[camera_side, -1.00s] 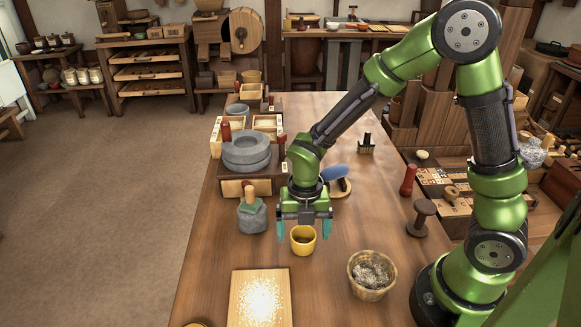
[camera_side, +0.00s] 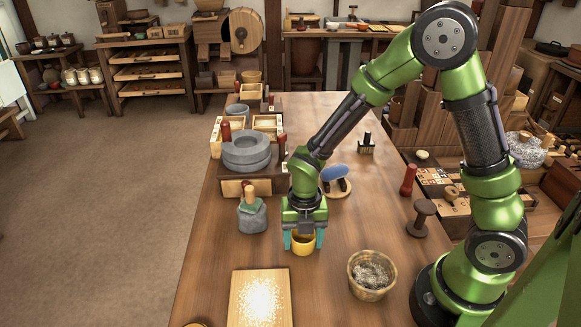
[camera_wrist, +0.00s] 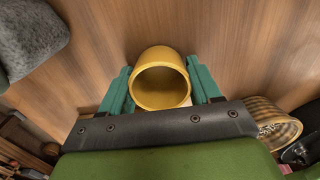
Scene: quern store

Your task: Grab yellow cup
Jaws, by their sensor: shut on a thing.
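The yellow cup (camera_side: 303,246) stands upright on the wooden table, behind and left of the basket. My gripper (camera_side: 303,240) is lowered over it, with its teal fingers on the cup's left and right sides. In the wrist view the yellow cup (camera_wrist: 160,80) sits between the teal fingers of my gripper (camera_wrist: 161,85), its open mouth facing the camera. The jaws are shut on the cup. The cup's upper part is partly hidden behind the gripper in the side view.
A woven basket (camera_side: 371,274) with grey contents stands to the right. A board (camera_side: 260,297) with pale grains lies in front. A grey stone weight (camera_side: 252,216) stands to the left, near the stone quern (camera_side: 246,152). A blue-topped brush (camera_side: 334,175) lies behind.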

